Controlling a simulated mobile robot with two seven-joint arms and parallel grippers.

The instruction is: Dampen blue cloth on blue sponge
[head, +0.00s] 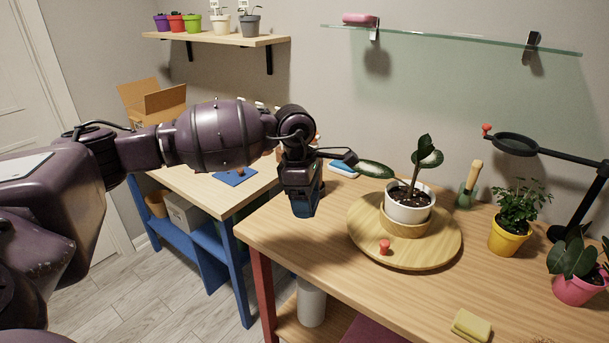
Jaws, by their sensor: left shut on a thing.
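My left gripper (304,205) points down over the left back edge of the wooden table. It is shut on a dark blue thing (303,211), which looks like the blue cloth; the fingers and arm hide much of it. The blue sponge (343,169) lies at the back of the table, just right of the gripper and partly behind it. It has a light blue top and a pale edge. The held thing looks apart from the sponge. My right gripper is out of view.
A white pot (409,209) with a leafy plant stands on a round wooden board (440,248), with a small red knob-like thing (384,247). A yellow pot (508,240), pink pot (577,291) and yellow sponge (471,325) are further right. The table's front left is clear.

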